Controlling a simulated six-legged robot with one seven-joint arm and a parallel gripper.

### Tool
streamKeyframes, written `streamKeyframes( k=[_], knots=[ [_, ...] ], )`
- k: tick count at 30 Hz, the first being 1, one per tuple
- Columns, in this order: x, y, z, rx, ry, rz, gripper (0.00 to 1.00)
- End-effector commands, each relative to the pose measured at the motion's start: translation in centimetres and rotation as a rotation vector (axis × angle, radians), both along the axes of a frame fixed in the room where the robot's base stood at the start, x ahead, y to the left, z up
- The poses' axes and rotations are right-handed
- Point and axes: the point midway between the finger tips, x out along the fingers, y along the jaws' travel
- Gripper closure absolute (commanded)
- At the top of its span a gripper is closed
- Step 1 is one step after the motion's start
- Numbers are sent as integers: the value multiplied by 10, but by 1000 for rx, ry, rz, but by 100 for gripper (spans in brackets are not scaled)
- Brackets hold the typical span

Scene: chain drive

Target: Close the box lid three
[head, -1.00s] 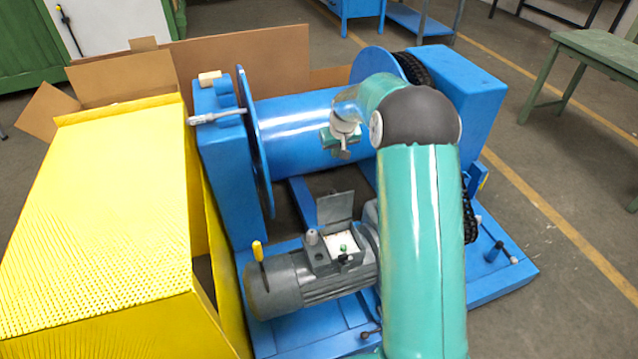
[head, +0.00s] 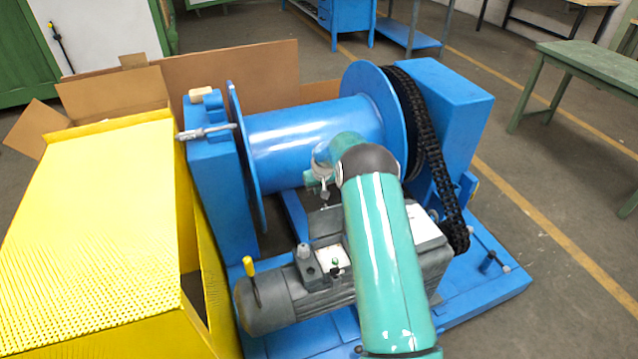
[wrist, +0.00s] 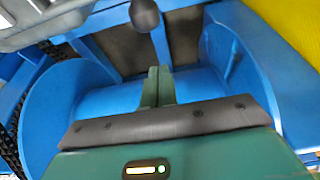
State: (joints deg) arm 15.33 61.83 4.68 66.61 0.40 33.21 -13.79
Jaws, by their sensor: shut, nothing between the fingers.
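The grey terminal box (head: 318,272) sits on top of the grey motor, its pale inside partly showing. Its grey lid (head: 322,220) stands open at the back of the box; my arm hides part of both. My gripper (head: 324,196) is just above and behind the lid, in front of the blue drum; I cannot tell whether it touches the lid. In the wrist view my gripper (wrist: 158,72) has its two green fingers together with nothing between them. A round dark knob (wrist: 145,14) shows just beyond the fingertips.
The blue drum (head: 300,135) with its flanges stands behind the motor (head: 270,302). A black chain (head: 432,150) runs down on the right. A yellow perforated guard (head: 90,230) stands at the left.

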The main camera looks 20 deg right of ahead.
Motion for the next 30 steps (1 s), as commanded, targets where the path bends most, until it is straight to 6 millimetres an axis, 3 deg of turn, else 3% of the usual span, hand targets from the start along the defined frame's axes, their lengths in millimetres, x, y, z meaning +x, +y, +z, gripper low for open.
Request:
streamKeyframes(
  k=[2,15,30],
  knots=[
    [3,0,-11,0,2,1,100],
    [-34,1,-7,1,0,1,100],
    [-36,1,-7,0,-2,2,100]
  ],
)
